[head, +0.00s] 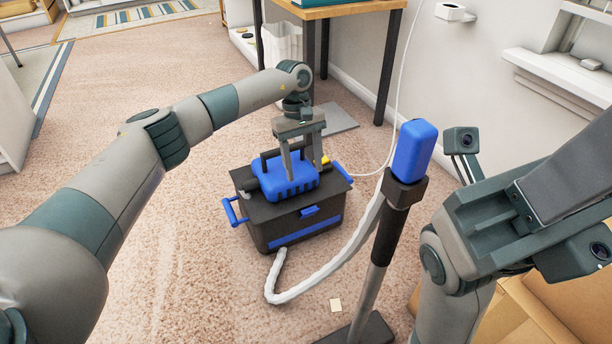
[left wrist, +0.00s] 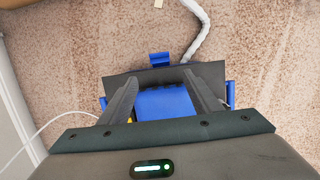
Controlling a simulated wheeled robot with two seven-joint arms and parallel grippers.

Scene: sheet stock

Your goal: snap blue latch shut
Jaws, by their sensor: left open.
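A black box with a dark lid (head: 262,208) stands on the carpet, with a blue housing (head: 277,183) on top. The blue latch (head: 310,211) is on its front side. In the left wrist view the latch (left wrist: 159,60) sticks out past the lid's edge; I cannot tell whether it is fastened. My left gripper (head: 303,166) points down over the housing, fingers apart. In the left wrist view its fingers (left wrist: 162,82) appear on either side of the housing (left wrist: 165,102), apart from the latch; contact is unclear. My right arm shows at the right, but its fingertips do not.
A white hose (head: 338,262) curves from the box's front to a dark upright wand with a blue top (head: 415,150). Blue handles (head: 233,211) stick out at the box's sides. A wooden table (head: 345,10) stands behind. Carpet left of the box is clear.

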